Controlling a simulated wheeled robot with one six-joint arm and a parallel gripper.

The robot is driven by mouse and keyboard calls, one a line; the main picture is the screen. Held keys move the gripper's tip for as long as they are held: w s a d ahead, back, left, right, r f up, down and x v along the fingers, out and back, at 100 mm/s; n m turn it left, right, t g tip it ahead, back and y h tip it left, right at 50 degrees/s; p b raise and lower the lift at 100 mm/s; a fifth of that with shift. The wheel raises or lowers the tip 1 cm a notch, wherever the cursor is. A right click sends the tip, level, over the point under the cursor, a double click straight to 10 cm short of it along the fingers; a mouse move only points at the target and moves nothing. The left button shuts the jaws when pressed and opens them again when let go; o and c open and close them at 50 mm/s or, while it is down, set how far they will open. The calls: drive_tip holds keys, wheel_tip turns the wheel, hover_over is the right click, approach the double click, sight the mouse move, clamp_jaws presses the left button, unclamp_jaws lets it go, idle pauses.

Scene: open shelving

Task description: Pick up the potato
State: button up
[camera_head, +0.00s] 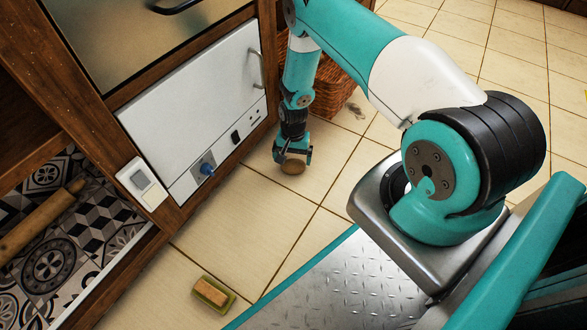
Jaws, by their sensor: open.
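A brown, rounded potato (293,167) is on or just above the tiled floor, near the foot of the white-fronted cabinet. My gripper (292,156) points down at it, with one finger on each side of its upper part. The jaws are open. I cannot tell whether either finger touches the potato. Its top is partly hidden by the gripper.
A white appliance front (195,115) stands close left of my gripper. A wicker basket (335,95) is just behind the arm. A sponge in a green dish (230,305) lies on the floor in front. A rolling pin (35,222) lies on the patterned shelf.

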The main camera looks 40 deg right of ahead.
sight(293, 161)
wheel_tip(293, 161, down, 4)
drive_tip(key=b, duration=0.2)
drive_tip(key=shift+s+f+b, duration=0.1)
drive_tip(key=shift+b, duration=0.3)
drive_tip(key=c, duration=0.7)
drive_tip(key=shift+c, duration=0.2)
